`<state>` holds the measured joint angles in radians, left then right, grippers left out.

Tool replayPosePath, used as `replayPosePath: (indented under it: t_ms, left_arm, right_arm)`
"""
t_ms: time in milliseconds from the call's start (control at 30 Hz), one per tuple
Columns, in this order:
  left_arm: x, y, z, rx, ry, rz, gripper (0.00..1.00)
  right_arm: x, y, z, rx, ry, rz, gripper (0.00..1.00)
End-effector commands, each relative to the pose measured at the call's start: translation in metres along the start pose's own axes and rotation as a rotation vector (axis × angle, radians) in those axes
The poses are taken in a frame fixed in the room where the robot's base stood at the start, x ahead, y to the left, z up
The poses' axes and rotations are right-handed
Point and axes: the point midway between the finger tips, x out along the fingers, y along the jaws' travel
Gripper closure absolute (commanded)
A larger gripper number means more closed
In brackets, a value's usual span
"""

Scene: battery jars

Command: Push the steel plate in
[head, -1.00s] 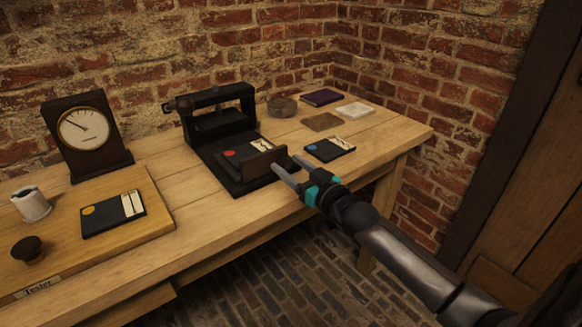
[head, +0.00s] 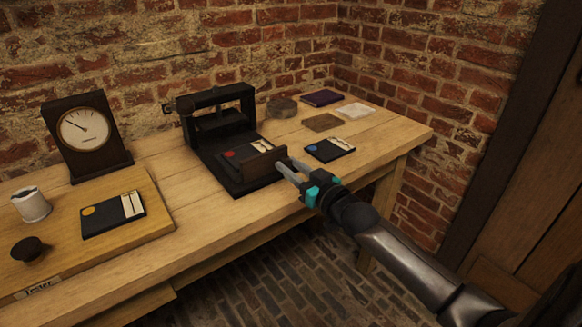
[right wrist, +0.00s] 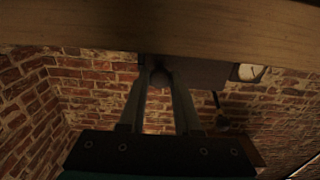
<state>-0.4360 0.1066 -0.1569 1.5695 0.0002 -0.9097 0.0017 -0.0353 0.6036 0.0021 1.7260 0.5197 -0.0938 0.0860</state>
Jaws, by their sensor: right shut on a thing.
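A black press (head: 215,115) stands on the table with a dark base (head: 218,168) reaching forward. On the base lies a dark plate with a red dot and pale strips (head: 232,154); I cannot tell whether this is the steel plate. A brown upright block (head: 258,170) stands at its front end, outside the press frame. My right gripper (head: 284,168) is shut at the block's right side. In the right wrist view, its fingers close on a small round knob (right wrist: 160,78). My left gripper is not in view.
A dark plate with a blue dot (head: 330,149) lies right of the press. Behind it are a brown square (head: 322,122), a pale square (head: 355,110) and a purple one (head: 321,97).

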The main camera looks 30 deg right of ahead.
Motion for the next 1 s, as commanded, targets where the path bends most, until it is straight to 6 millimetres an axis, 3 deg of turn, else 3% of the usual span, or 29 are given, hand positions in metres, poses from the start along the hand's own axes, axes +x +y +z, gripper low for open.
replayPosePath:
  t_ms: [700, 833, 1000]
  left_arm:
    - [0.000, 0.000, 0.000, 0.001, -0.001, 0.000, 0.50]
    - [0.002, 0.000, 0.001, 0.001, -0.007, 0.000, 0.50]
    - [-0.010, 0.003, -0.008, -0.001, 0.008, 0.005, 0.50]
  right_arm:
    - [0.001, 0.000, 0.001, 0.000, -0.001, 0.000, 1.00]
    - [0.009, 0.000, 0.001, 0.001, 0.001, 0.000, 1.00]
    - [0.030, 0.000, 0.002, 0.002, 0.001, 0.000, 1.00]
